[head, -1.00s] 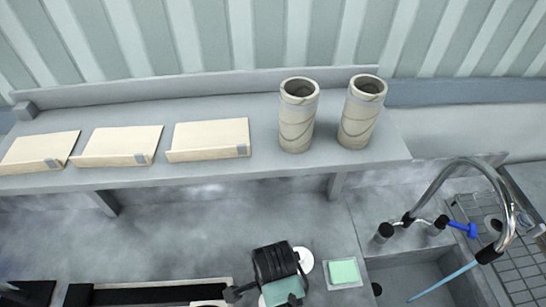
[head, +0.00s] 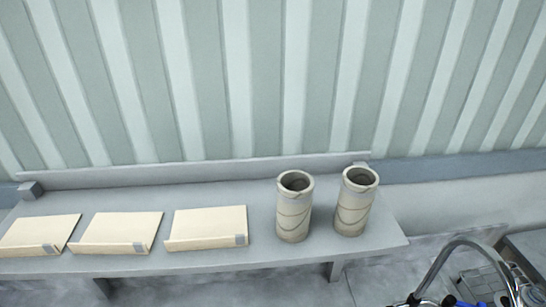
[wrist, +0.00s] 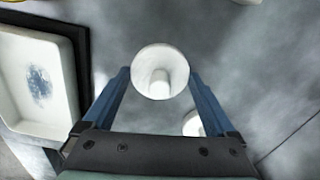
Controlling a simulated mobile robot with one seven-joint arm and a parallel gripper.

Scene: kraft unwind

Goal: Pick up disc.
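A white round disc (wrist: 152,60) with a short knob or post at its middle shows in the wrist view, just ahead of my gripper. My gripper (wrist: 159,77) is open, with one blue finger on each side of the disc; a narrow gap seems to show on both sides. I cannot tell how far the fingertips are above or below the disc. A second white round thing (wrist: 193,124) lies nearer, partly hidden by the right finger. The head view shows neither my gripper nor the disc.
A white tray (wrist: 62,112) with a dark rim stands left on the grey counter (wrist: 247,75). In the head view, a shelf (head: 150,265) bears cream boards (head: 206,224) and two beige cylinders (head: 293,212) (head: 354,205). A curved tap (head: 440,262) stands at lower right.

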